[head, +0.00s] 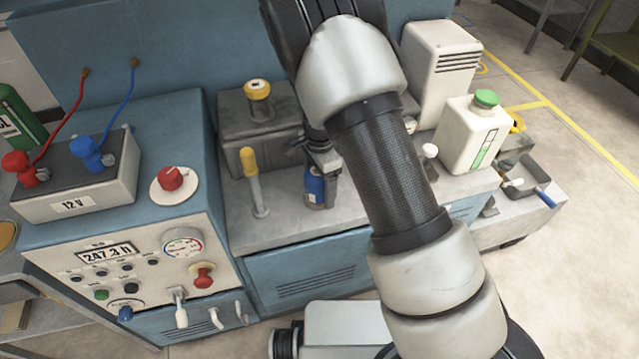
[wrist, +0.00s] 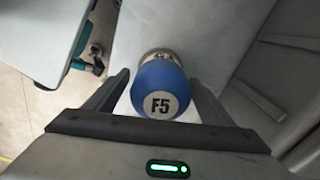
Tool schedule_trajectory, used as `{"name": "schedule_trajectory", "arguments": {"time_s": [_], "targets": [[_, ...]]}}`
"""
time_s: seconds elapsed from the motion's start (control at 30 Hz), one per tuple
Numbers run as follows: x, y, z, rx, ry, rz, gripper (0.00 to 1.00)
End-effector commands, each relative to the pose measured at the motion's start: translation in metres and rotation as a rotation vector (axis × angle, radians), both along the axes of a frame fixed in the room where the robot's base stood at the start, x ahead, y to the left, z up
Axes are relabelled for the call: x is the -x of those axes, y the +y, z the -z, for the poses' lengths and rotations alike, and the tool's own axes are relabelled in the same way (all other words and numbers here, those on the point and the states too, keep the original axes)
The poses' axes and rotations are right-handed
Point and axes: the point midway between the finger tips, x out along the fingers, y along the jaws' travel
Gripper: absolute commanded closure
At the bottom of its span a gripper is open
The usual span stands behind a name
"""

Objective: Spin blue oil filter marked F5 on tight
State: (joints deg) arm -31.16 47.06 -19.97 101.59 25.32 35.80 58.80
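The blue oil filter marked F5 (wrist: 162,78) shows in the wrist view with its white round label facing my camera. A pale band with dark marks shows at its far end. It also shows in the head view (head: 316,187), upright at the bench under my arm. My gripper (wrist: 160,76) has one finger on each side of the filter. The fingertips lie very close to its sides; whether they touch is not clear. In the head view my gripper (head: 322,160) is at the filter's upper end, partly hidden by my arm. The filter's seat is hidden.
A grey tank with a yellow cap (head: 257,90) stands behind. A yellow-handled lever (head: 252,170) stands left of the filter. A white jug with a green cap (head: 474,132) and a tray (head: 535,180) are at right. A control panel (head: 110,255) is at left.

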Motion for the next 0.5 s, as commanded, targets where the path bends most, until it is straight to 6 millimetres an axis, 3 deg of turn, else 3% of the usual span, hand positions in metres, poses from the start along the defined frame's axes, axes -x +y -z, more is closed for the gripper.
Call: {"name": "schedule_trajectory", "arguments": {"time_s": [0.27,0.5], "targets": [[0.0,0.0,-0.003,0.0,-0.001,-0.003,0.24],[-0.001,0.0,-0.043,-0.002,-0.004,-0.003,0.24]]}}
